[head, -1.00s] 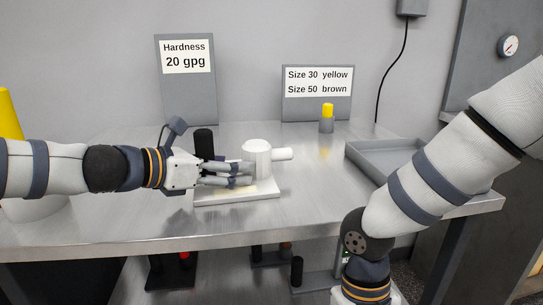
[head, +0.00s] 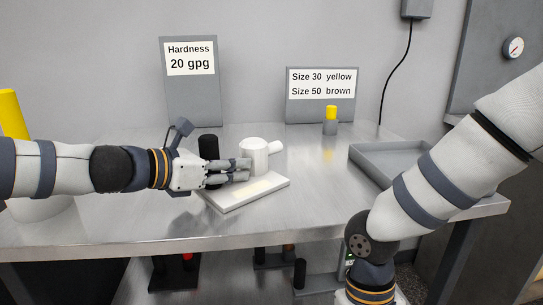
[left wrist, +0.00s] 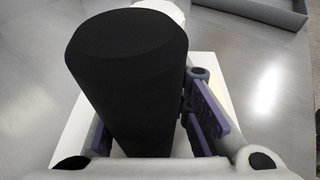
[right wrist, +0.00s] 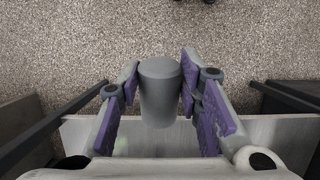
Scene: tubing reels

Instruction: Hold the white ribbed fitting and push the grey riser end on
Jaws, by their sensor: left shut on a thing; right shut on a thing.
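A white cylinder (head: 254,152) with a short side spout (head: 274,147) stands on a white board (head: 240,200) on the bench; I cannot make out ribs on it. A black post (head: 208,146) rises beside it. My left gripper (head: 243,170) is around the black post, its fingertips close to the white cylinder. My right gripper (right wrist: 158,90) is shut on a grey riser end (right wrist: 159,95) in the right wrist view. It is out of the head view.
A grey tray (head: 395,160) is on the bench's right. A yellow cone (head: 14,115) is at far left. The bench front (head: 220,228) is clear.

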